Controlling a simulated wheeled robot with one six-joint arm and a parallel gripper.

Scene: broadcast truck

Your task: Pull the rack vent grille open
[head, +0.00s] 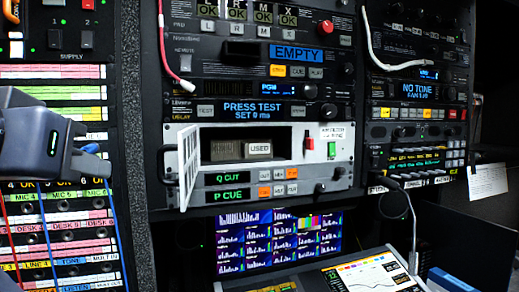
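The vent grille (188,166) is a narrow white slatted panel at the left side of a white rack unit (340,157) in the head view. It stands swung outward, hinged at its left edge and seen nearly edge-on. The opening behind it is uncovered and shows a dark slot (223,150) and a slot marked USED (258,149). My gripper (92,160) is at the left edge of the view, a dark grey shape in front of the patch panel. It is left of the grille and appears apart from it. Its fingers are not clear enough to tell open from shut.
A red button and a green button (332,149) sit right of the opening. A red cable (163,50) hangs at the rack's upper left. Monitor screens (280,240) and a lit tablet-like display (370,275) stand below. Coloured patch cables run down the left panel.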

